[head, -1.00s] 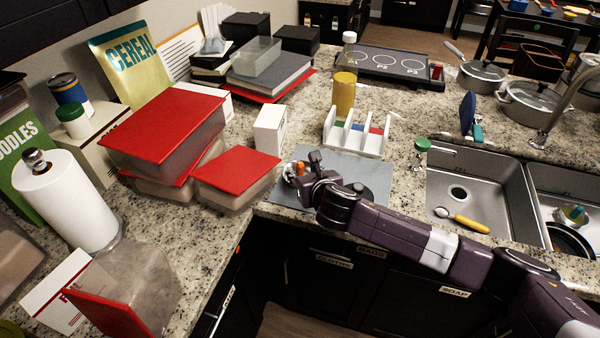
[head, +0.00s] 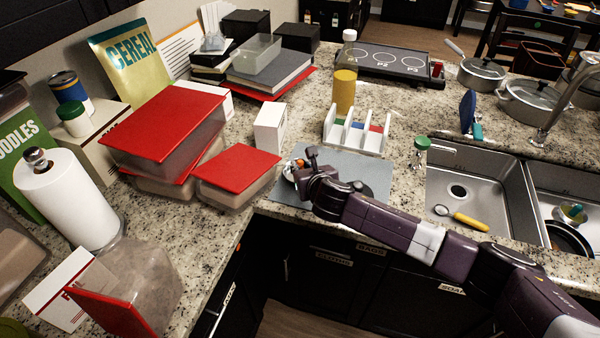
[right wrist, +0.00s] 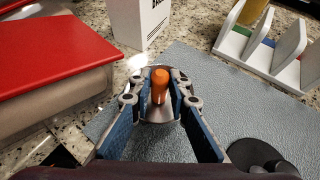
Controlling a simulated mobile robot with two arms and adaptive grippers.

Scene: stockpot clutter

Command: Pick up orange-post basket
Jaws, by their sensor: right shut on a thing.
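The orange-post basket shows best in the right wrist view: an upright orange post (right wrist: 160,86) above a shiny metal basket partly hidden by the fingers. In the head view, only a small part of the orange post (head: 299,162) shows beside my gripper, at the left end of the grey mat (head: 345,165). My right gripper (right wrist: 161,88) is shut on the orange post, with a finger at each side. It also shows in the head view (head: 302,168). I cannot tell whether the basket touches the mat. My left gripper is not in view.
Red-lidded containers (head: 237,168) stand left of the mat, with a white box (head: 270,128) behind it. A white divided rack (head: 356,132) and a yellow cylinder (head: 344,92) are farther back. The sink (head: 470,185) lies to the right, with a green-topped item (head: 421,144) near its edge.

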